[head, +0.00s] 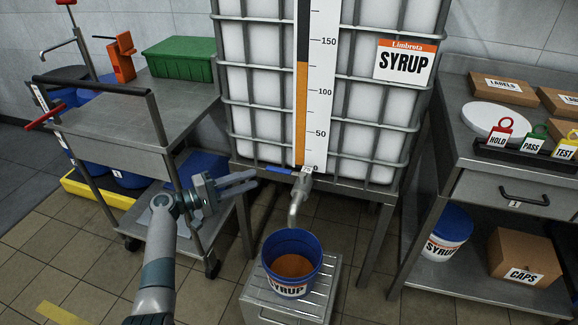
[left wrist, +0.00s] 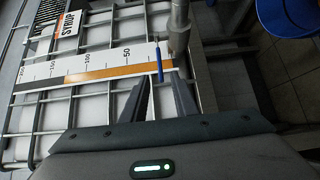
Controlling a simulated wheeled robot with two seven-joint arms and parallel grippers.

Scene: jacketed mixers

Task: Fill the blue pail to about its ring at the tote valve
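The blue pail (head: 307,247), with a SYRUP label, stands upright under the tote valve (head: 299,192). Brown syrup (head: 294,265) lies inside it below the rim; I cannot make out the ring. No stream shows clearly between spout and pail. The valve's blue handle (head: 280,170) points left, crosswise to the spout; it also shows in the left wrist view (left wrist: 157,64). My left gripper (head: 255,180) is open, just left of the handle. In the left wrist view its fingers (left wrist: 158,82) are apart and empty, with the handle beyond their tips. My right gripper is out of view.
The pail stands on a slatted metal step (head: 325,280). The caged SYRUP tote (head: 355,110) stands behind, its gauge orange to above 100. A steel cart (head: 130,120) is at left. A bench (head: 460,150) with tags and boxes is at right.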

